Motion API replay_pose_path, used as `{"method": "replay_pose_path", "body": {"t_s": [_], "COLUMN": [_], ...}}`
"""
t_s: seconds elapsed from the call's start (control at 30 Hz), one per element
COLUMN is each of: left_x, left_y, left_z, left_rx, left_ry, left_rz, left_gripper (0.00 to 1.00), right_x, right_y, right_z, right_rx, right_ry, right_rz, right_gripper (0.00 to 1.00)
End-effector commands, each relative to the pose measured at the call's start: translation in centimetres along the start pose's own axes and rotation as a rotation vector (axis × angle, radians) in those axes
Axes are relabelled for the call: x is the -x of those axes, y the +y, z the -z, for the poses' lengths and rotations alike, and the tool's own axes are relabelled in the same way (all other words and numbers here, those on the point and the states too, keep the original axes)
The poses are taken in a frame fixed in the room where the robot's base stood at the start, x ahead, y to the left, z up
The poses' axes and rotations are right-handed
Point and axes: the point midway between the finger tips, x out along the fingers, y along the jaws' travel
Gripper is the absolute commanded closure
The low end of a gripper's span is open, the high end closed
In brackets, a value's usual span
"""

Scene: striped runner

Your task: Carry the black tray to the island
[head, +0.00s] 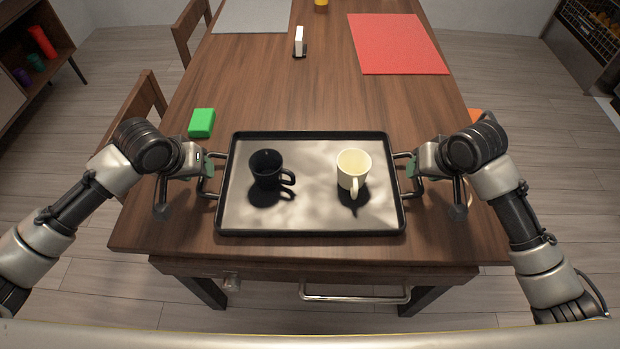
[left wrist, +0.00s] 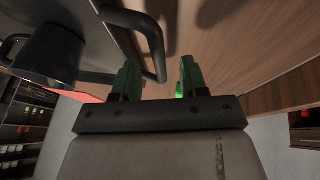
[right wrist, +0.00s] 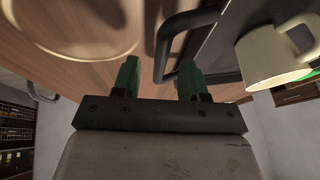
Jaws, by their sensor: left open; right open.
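The black tray (head: 312,205) lies flat on the wooden table near its front edge, with a pale inner surface and a bar handle at each short side. A black mug (head: 265,165) stands on its left half and a cream mug (head: 353,165) on its right half. My left gripper (head: 204,163) is open at the left handle (left wrist: 152,38), which shows between its fingers in the left wrist view. My right gripper (head: 413,165) is open at the right handle (right wrist: 175,30), also between its fingers in the right wrist view. No island can be made out.
A green block (head: 201,122) lies on the table behind the tray's left corner. A red mat (head: 398,44), a grey mat (head: 252,14) and a small white item (head: 299,42) lie farther back. Chairs (head: 145,100) stand along the left side. Floor shows on both sides.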

Motion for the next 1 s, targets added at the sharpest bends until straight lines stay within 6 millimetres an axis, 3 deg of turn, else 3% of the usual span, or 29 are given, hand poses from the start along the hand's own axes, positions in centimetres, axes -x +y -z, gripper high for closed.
{"method": "replay_pose_path", "body": {"t_s": [0.2,0.57,0.6,0.87,1.0], "left_x": [-2.4,-2.9,-2.9,-2.9,-2.9], "left_y": [0.0,0.0,0.0,0.0,0.0], "left_z": [0.0,0.0,0.0,0.0,0.0], "left_rx": [0.001,-0.001,0.0,0.0,0.0], "left_ry": [-0.001,0.0,0.0,0.0,0.0], "left_rz": [0.0,0.0,0.0,0.0,0.0], "left_gripper": [0.57,0.57,0.58,0.98,1.0], "right_x": [-2.4,-2.9,-2.9,-2.9,-2.9], "right_y": [0.0,0.0,0.0,0.0,0.0], "right_z": [0.0,0.0,0.0,0.0,0.0], "right_rx": [-0.001,0.001,0.001,0.001,0.001], "right_ry": [-0.001,0.0,0.0,0.0,0.0], "right_rz": [0.0,0.0,0.0,0.0,0.0], "right_gripper": [0.57,0.57,0.58,0.98,1.0]}}
